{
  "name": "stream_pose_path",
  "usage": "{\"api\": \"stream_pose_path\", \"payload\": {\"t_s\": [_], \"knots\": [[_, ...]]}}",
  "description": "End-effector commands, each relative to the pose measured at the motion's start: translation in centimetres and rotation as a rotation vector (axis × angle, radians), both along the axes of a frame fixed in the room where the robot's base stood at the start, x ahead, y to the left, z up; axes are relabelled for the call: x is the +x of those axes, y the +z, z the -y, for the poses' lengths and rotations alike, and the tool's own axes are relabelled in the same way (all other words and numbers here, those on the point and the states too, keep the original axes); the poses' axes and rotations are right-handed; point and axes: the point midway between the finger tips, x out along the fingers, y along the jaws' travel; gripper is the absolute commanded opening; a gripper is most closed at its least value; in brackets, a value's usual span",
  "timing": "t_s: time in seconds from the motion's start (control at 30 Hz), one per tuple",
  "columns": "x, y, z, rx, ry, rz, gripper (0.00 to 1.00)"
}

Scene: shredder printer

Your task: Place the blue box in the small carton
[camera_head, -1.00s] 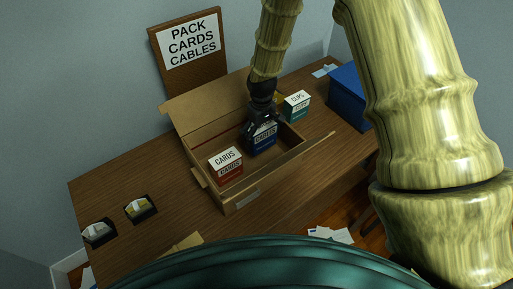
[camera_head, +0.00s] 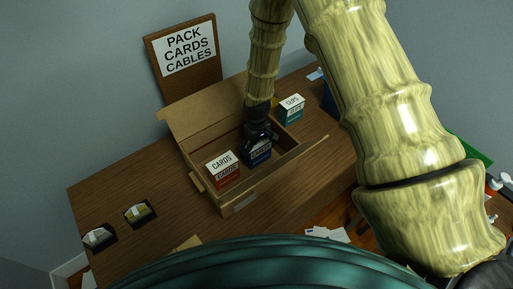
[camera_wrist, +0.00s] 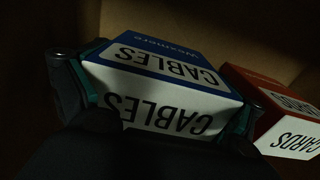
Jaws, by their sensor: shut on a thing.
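The blue box (camera_head: 258,156), labelled CABLES, is inside the open small carton (camera_head: 240,201). My gripper (camera_head: 257,140) reaches down into the carton and is shut on the blue box. In the wrist view the blue box (camera_wrist: 160,85) sits between the two fingers, its CABLES label facing the camera. The red CARDS box (camera_head: 224,168) stands in the carton just left of the blue box. It also shows at the right in the wrist view (camera_wrist: 285,110). Whether the blue box's base touches the carton floor is hidden.
A green-and-white CLIPS box (camera_head: 291,110) stands beyond the carton's right end. A sign (camera_head: 188,50) reading PACK CARDS CABLES stands behind the carton, whose rear flap (camera_head: 205,105) is up. Two small trays (camera_head: 140,212) lie at the table's left. The table between them and the carton is clear.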

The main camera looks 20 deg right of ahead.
Motion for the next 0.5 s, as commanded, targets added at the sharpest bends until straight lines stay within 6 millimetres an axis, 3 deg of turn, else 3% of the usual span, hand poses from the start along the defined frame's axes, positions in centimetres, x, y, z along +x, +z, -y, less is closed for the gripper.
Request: {"api": "stream_pose_path", "payload": {"t_s": [0.27, 0.3, 0.5], "knots": [[0.03, -0.33, -0.02, 0.0, 0.0, 0.0, 0.66], [0.03, -0.22, -0.02, 0.0, 0.0, 0.0, 1.0], [0.01, -0.22, -0.03, 0.0, 0.0, 0.0, 1.0]]}}
